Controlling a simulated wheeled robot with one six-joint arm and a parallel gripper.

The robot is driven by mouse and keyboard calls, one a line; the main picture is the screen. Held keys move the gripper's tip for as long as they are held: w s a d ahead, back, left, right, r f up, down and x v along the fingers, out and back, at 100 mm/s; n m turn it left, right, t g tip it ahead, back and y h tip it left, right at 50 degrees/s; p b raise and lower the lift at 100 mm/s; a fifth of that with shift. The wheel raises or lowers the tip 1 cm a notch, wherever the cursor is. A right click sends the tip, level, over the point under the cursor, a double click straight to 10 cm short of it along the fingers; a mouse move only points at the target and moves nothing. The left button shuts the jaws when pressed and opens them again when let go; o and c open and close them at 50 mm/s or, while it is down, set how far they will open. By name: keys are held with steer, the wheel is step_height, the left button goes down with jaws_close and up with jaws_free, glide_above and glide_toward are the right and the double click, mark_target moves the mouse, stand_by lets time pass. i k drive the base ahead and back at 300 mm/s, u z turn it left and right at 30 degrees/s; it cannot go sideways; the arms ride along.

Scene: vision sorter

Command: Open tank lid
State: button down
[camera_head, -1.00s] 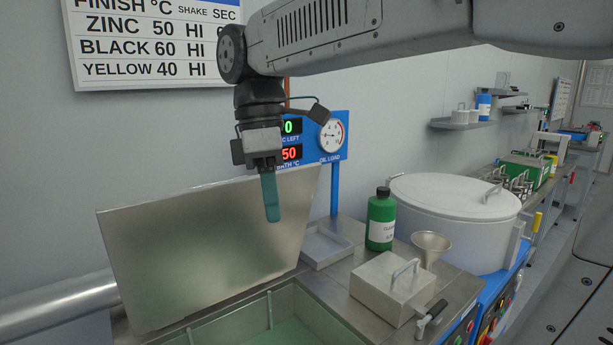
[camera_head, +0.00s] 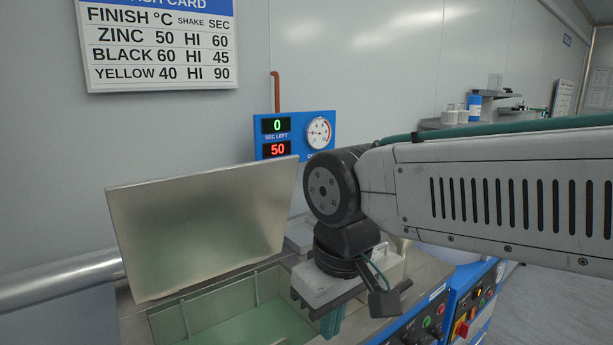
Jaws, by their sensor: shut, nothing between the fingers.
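The tank lid (camera_head: 205,225) is a plain metal plate, raised and leaning back at the rear of the tank. The open tank (camera_head: 160,322) below it shows greenish liquid (camera_head: 235,328). My gripper (camera_head: 332,324) points down near the tank's right front edge, to the right of the lid and apart from it. Its teal fingers are shut with nothing seen between them. My wrist and arm hide much of the bench to the right.
A blue panel (camera_head: 263,140) behind the lid shows 0 and 50, beside a round gauge (camera_head: 318,134). A small tray (camera_head: 299,236) is partly hidden behind my wrist. A control panel with buttons (camera_head: 461,329) lies at the front right. A finish card (camera_head: 158,45) hangs on the wall.

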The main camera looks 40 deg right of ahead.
mark_target(174, 232)
steer(key=z, duration=0.05)
steer(key=k, duration=1.3)
steer(key=u, duration=1)
steer(key=i, duration=1.55)
steer(key=z, duration=1.05)
